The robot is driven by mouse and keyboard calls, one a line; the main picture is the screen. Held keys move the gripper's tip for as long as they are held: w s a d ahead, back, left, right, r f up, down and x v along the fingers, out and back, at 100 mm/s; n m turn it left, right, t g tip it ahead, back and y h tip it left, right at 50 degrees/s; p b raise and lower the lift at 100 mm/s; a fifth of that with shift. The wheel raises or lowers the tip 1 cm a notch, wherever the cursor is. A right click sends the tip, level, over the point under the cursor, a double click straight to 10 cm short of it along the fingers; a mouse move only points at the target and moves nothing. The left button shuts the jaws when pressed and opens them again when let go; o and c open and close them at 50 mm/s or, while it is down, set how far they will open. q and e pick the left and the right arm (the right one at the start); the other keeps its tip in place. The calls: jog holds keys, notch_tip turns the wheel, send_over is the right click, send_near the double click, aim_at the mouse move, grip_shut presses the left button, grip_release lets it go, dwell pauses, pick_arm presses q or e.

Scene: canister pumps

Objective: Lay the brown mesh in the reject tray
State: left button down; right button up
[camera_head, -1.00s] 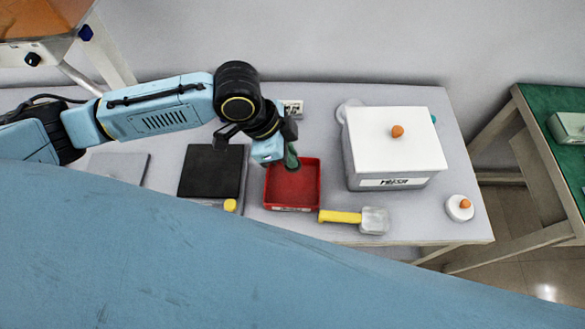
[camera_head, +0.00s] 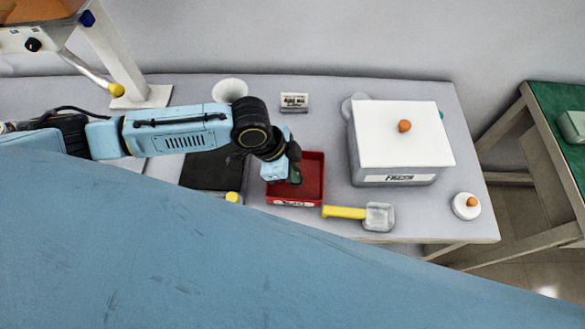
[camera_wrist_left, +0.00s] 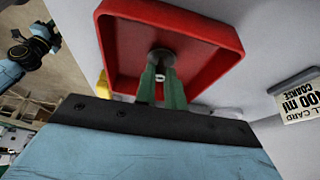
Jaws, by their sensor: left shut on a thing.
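The red tray (camera_head: 314,160), which I take for the reject tray, stands on the grey table in the head view. It also shows in the wrist view (camera_wrist_left: 215,38). My left gripper (camera_head: 294,177) is over its left part, pointing down into it. In the wrist view its green fingers (camera_wrist_left: 161,78) are shut on a small, dark brownish round piece (camera_wrist_left: 161,57), likely the brown mesh. The piece is seen against the tray floor; I cannot tell whether it touches it. The fingers hide part of it. My right gripper is not in view.
Right of the tray are a yellow-handled scoop (camera_head: 345,212), a white-lidded box (camera_head: 400,135) with an orange knob and a small round lid (camera_head: 466,206). A black pad (camera_head: 208,172) lies left, partly under my arm. A label card (camera_head: 294,102) and white bowl (camera_head: 229,89) stand behind.

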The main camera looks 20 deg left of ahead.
pick_arm(q)
jog(key=shift+f, duration=0.1)
jog(key=c, duration=1.5)
grip_release()
jog(key=p+v, duration=0.2)
jog(key=v, duration=1)
